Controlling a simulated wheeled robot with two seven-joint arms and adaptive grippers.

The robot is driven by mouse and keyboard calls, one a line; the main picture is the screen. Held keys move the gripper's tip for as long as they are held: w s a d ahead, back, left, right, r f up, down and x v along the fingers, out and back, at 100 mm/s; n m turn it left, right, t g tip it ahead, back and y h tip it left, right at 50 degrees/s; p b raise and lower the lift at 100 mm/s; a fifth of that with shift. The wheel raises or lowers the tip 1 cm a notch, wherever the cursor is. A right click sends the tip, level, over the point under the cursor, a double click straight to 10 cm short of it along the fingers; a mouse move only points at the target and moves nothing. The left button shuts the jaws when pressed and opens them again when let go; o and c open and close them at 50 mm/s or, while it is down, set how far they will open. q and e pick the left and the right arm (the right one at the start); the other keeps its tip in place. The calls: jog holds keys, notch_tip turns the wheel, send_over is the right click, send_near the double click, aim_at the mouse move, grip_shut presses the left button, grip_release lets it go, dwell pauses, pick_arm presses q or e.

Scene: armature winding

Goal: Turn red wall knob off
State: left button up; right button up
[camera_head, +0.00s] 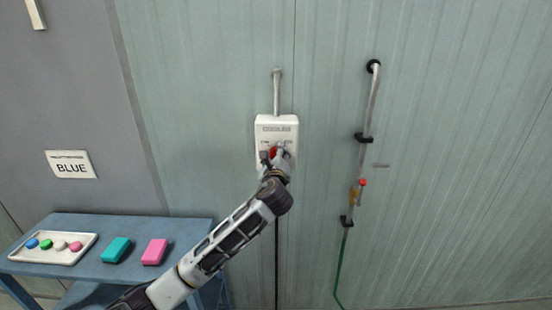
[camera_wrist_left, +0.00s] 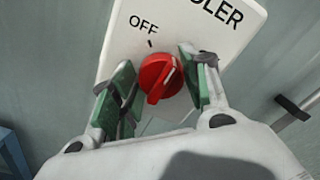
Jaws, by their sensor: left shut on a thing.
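A red knob (camera_wrist_left: 160,77) is on a white wall box (camera_wrist_left: 110,50) with "OFF" printed at its upper left and a word ending in "OLER" above. The knob's pale mark points to the upper right, away from "OFF". My left gripper (camera_wrist_left: 160,85) is at the knob, one green-padded finger on each side. In the head view the white box (camera_head: 290,124) is on the wall and my left gripper (camera_head: 278,158) covers much of the red knob (camera_head: 273,153). My right gripper is in neither view.
A blue table (camera_head: 190,228) at the lower left bears a white tray (camera_head: 28,256) with several coloured pieces, a teal block (camera_head: 116,249) and a pink block (camera_head: 154,251). A wall pipe (camera_head: 368,105) with a red-tipped valve (camera_head: 362,183) is right of the box.

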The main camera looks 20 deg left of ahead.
pick_arm(q)
jog(key=shift+f+n+b, duration=0.15)
jog(key=shift+n+b, duration=0.6)
jog(key=shift+n, duration=1.6)
jog(key=shift+f+n+b, duration=0.1)
jog(key=shift+n+b, duration=0.65)
jog(key=shift+n, duration=1.6)
jog(key=o, duration=1)
jog(key=shift+a, duration=0.1)
jog(key=shift+s, duration=0.15)
jog(key=v, duration=1.1)
jog(key=shift+s, duration=0.35)
